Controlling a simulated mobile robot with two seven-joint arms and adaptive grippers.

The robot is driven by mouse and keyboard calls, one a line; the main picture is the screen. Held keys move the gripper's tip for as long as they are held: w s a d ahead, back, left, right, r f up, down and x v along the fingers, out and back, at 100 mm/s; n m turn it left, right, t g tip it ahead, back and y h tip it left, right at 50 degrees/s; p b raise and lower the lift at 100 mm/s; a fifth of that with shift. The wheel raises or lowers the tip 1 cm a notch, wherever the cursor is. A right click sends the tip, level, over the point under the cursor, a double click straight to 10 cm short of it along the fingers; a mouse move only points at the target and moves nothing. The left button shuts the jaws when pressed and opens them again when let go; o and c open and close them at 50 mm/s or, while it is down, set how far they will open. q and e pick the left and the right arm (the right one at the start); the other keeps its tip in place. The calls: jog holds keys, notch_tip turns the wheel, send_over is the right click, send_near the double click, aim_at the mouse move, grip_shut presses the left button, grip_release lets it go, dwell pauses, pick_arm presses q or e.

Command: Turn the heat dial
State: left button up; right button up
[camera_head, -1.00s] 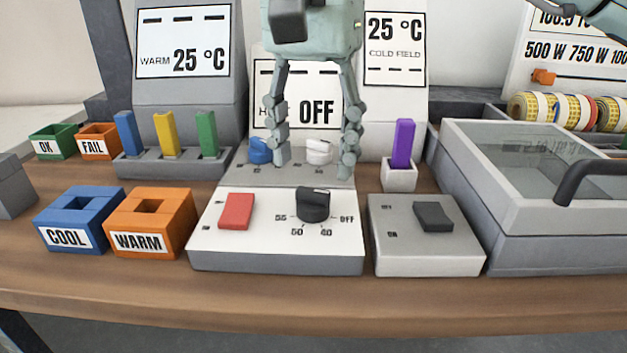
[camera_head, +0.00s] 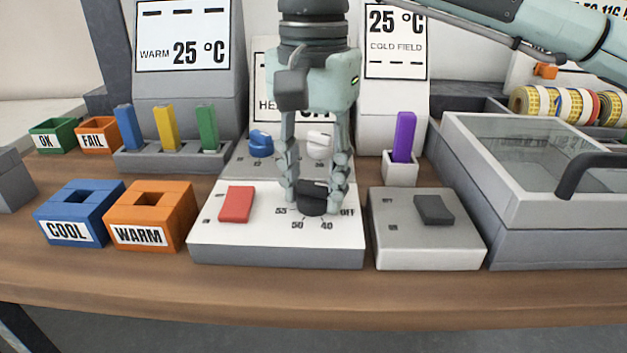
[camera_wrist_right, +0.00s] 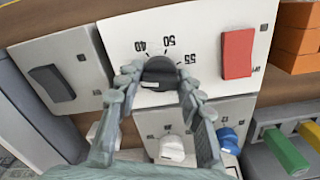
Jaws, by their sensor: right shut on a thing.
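The heat dial is a black round knob (camera_head: 312,199) on the white sloped panel (camera_head: 260,225), with the marks 55, 50, 40 and OFF around it. My right gripper (camera_head: 314,200) comes down from above with one finger on each side of the knob, shut on it. In the right wrist view the knob (camera_wrist_right: 159,74) sits between the fingertips of the right gripper (camera_wrist_right: 158,80). The fingers hide part of the dial and its pointer. The heat display (camera_head: 262,85) behind is mostly covered by my gripper. My left gripper is out of view.
A red switch (camera_head: 236,204) sits left of the dial. A grey switch box (camera_head: 425,250) stands to the right, beside a glass-topped case (camera_head: 530,140). Blue (camera_head: 261,143) and white (camera_head: 320,143) knobs lie behind. COOL (camera_head: 67,232) and WARM (camera_head: 140,235) blocks stand left.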

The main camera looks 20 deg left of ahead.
jog(key=shift+c, duration=1.1)
